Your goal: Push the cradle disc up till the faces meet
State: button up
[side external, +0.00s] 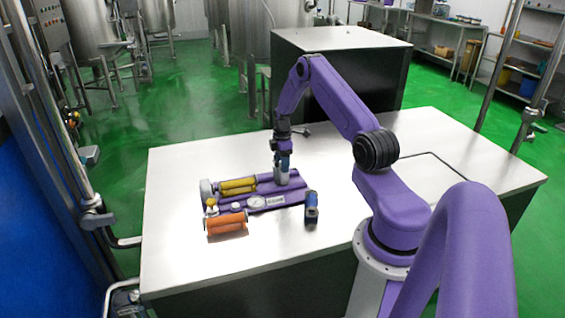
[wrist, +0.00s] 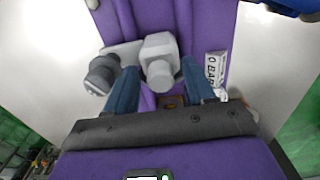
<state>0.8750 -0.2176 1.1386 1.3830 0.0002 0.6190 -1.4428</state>
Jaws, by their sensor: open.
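A purple fixture (side external: 270,190) lies on the pale table; its purple surface also fills the middle of the wrist view (wrist: 155,18). My gripper (side external: 283,166) is over its right back part, pointing down. In the wrist view my gripper's (wrist: 160,80) blue fingers are open, one on each side of a light grey block with a round end (wrist: 160,62). I cannot tell whether they touch it. A dark grey knob (wrist: 101,75) is left of the left finger. I cannot tell which part is the cradle disc, or see any faces meeting.
The fixture bears a yellow roller (side external: 238,186) and a dial gauge (side external: 256,202). An orange roller (side external: 227,224) lies at its front left. A blue and dark part (side external: 311,208) stands to its right. The table is clear at front and right.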

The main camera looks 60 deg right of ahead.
grip_shut()
jog(key=w+a, duration=0.6)
jog(key=shift+w+a, duration=0.2)
grip_release()
jog(key=shift+r, duration=0.1)
notch_tip(320, 180, up, 17)
dwell(0.4)
jog(key=shift+r, duration=0.1)
